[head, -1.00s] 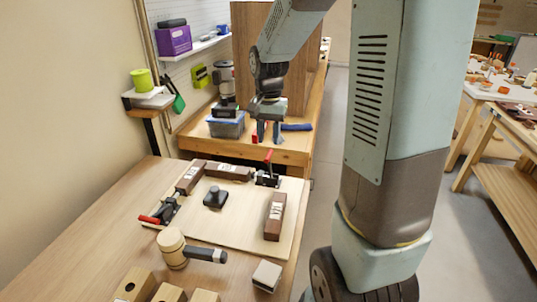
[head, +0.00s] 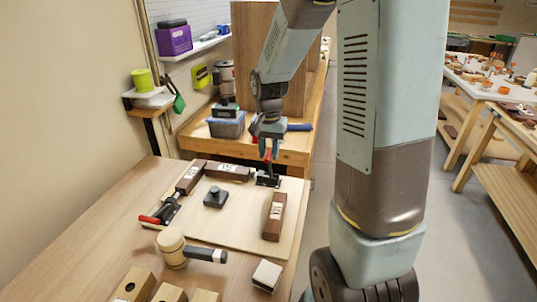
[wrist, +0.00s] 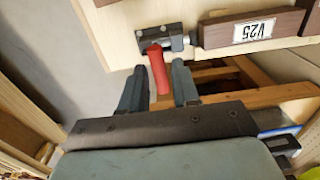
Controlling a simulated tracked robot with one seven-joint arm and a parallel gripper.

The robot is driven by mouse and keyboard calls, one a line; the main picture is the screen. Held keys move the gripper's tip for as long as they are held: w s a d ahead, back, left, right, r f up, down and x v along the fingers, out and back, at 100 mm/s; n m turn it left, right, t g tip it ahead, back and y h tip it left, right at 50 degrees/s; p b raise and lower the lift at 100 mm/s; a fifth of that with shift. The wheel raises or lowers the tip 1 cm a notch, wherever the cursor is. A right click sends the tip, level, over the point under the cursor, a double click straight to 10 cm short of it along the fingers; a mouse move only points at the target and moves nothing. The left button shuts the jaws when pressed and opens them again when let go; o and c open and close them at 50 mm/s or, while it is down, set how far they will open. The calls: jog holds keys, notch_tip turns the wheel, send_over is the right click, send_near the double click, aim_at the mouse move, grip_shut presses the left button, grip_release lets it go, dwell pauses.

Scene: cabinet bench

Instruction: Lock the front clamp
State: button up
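A black toggle clamp (head: 268,180) with a red handle sits at the far right corner of the pale board (head: 240,228). Its handle (head: 267,156) stands upright in the head view. My gripper (head: 268,148) is open just above the clamp. In the wrist view, the red handle (wrist: 159,70) lies between my two fingers (wrist: 159,88), with a gap on each side. The clamp body (wrist: 160,40) is beyond the fingertips. A second clamp (head: 168,209) is at the board's left edge, its red handle (head: 150,219) lying low. I cannot tell which is called front.
Dark blocks (head: 275,216) line the board; one labelled V25 (wrist: 253,31) is beside the clamp. A black-knobbed piece (head: 215,197) sits mid-board. A mallet (head: 173,249) and wooden blocks (head: 134,284) lie nearer. A blue-lidded box (head: 226,124) stands on the bench behind.

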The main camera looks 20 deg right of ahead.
jog(key=c, duration=0.4)
jog(key=shift+s+d, duration=0.35)
jog(key=shift+d, duration=0.15)
jog(key=shift+s+d+f, duration=0.2)
jog(key=shift+s+d, duration=0.1)
jog(key=shift+d, duration=0.1)
dwell(0.4)
